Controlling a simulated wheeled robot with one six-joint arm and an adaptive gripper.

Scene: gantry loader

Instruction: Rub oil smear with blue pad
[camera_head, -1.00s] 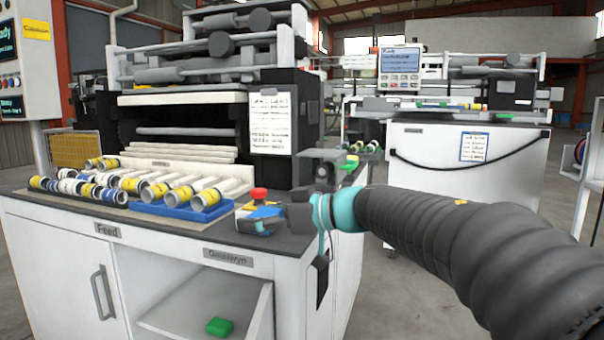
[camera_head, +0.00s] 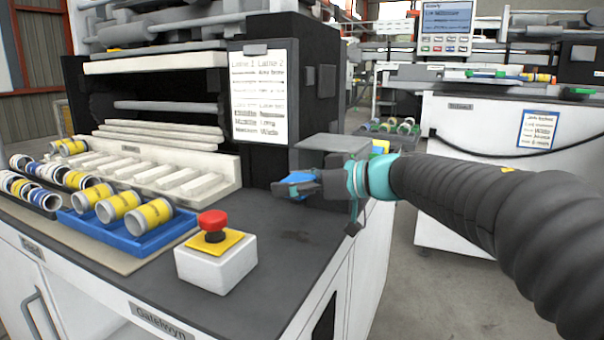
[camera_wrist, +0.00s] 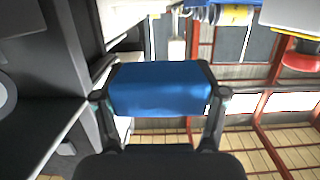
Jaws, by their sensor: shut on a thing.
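My gripper (camera_head: 316,186) is shut on the blue pad (camera_head: 297,178), above the dark worktop near its right end. The pad also fills the middle of the wrist view (camera_wrist: 160,88), between both fingers. In the head view the pad is partly hidden by the fingers. A faint dark brownish smear (camera_head: 300,237) lies on the worktop (camera_head: 262,312), below and in front of the gripper and right of the emergency stop box. The pad looks apart from the smear.
A white box with a red stop button (camera_head: 212,222) stands left of the smear. A blue tray (camera_head: 128,224) holds several yellow-banded rolls. The loader's dark housing with a notice sheet (camera_head: 265,95) rises behind. The worktop around the smear is clear.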

